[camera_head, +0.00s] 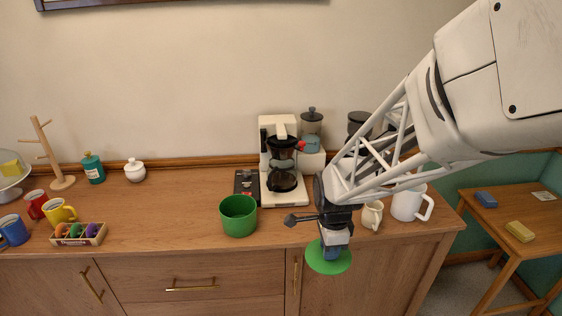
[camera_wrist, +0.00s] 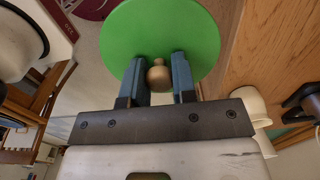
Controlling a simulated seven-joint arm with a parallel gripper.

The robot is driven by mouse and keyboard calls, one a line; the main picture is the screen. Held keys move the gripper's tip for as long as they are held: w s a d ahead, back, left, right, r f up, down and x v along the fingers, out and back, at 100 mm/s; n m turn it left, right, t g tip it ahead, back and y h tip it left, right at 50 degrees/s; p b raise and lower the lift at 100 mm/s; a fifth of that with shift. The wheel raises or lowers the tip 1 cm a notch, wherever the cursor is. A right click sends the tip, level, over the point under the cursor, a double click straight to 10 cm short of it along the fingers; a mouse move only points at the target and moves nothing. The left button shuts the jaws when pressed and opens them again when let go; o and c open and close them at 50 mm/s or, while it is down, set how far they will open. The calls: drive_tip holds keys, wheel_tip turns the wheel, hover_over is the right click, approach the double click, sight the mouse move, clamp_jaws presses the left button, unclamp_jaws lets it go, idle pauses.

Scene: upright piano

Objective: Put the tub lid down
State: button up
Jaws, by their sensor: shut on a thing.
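The green tub lid (camera_head: 328,261) hangs in my gripper (camera_head: 335,243), in front of the cabinet and by the counter's front edge. In the wrist view the round green lid (camera_wrist: 160,35) fills the top, and my gripper's fingers (camera_wrist: 158,78) are shut on its round wooden knob (camera_wrist: 159,75). The green tub (camera_head: 239,216) stands upright and open on the counter (camera_head: 170,215), to the left of my gripper. The lid is apart from the tub.
A coffee maker (camera_head: 283,160) stands behind the tub. A cream jug (camera_head: 372,214) and a white mug (camera_head: 409,204) stand right of my gripper. A divided box (camera_head: 78,236) and several mugs are at left. The counter left of the tub is clear.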

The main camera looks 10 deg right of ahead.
drive_tip(key=shift+w, duration=0.15)
hover_over(314, 228)
drive_tip(key=shift+f, duration=0.7)
idle(0.4)
drive_tip(key=shift+f, duration=0.15)
drive_tip(key=shift+f, duration=1.6)
drive_tip(key=shift+f, duration=0.2)
drive_tip(key=o, duration=0.9)
drive_tip(key=shift+r, duration=0.15)
